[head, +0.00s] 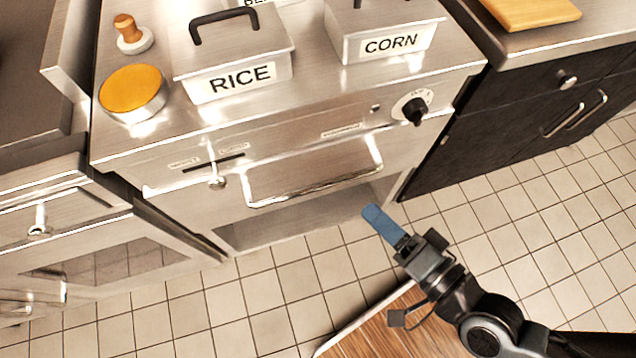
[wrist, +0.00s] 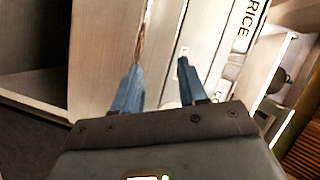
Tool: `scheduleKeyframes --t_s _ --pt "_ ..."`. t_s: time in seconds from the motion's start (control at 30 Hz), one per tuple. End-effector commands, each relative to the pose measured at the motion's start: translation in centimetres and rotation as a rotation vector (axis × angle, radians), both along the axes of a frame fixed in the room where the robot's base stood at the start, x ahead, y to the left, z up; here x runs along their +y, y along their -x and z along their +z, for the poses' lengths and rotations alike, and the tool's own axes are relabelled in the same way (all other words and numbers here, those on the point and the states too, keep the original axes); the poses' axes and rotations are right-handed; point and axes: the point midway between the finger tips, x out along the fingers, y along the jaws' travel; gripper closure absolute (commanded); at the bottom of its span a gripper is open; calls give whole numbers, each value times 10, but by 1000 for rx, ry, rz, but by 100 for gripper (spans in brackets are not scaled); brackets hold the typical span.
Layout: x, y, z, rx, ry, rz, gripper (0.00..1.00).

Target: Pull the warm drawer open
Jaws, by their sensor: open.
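The warm drawer (head: 312,165) is in the steel counter unit in the head view. Its front looks flush with the unit. A long shiny bar handle (head: 315,189) runs across it. My gripper (head: 378,220), with blue fingers, is in front of the unit, below and right of the handle, apart from it in the head view. In the wrist view my gripper (wrist: 158,70) is open, with nothing between its fingers. The handle (wrist: 141,32) seems to show ahead of the left fingertip there; its exact distance is unclear.
A small knob (head: 217,182) and a dial (head: 413,108) sit on the unit's face. Bins marked RICE (head: 240,82) and CORN (head: 390,45) stand on top. An open shelf space (head: 290,228) is below the drawer. Tiled floor (head: 245,300) in front is clear. Black cabinets (head: 500,130) stand right.

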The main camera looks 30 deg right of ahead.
Motion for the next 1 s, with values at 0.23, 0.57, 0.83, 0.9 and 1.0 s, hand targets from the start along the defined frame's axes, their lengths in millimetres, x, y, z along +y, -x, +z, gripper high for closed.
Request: scheduleKeyframes --t_s 0.23,0.57,0.83,0.9,1.0 --pt "23 -49 -39 40 -395 -42 58" --pt "29 -78 -46 47 -457 -53 58" --pt "34 -115 -54 48 -453 -51 58" --pt "35 -121 -55 48 -453 -50 58" --pt "36 -127 -57 49 -453 -51 58"
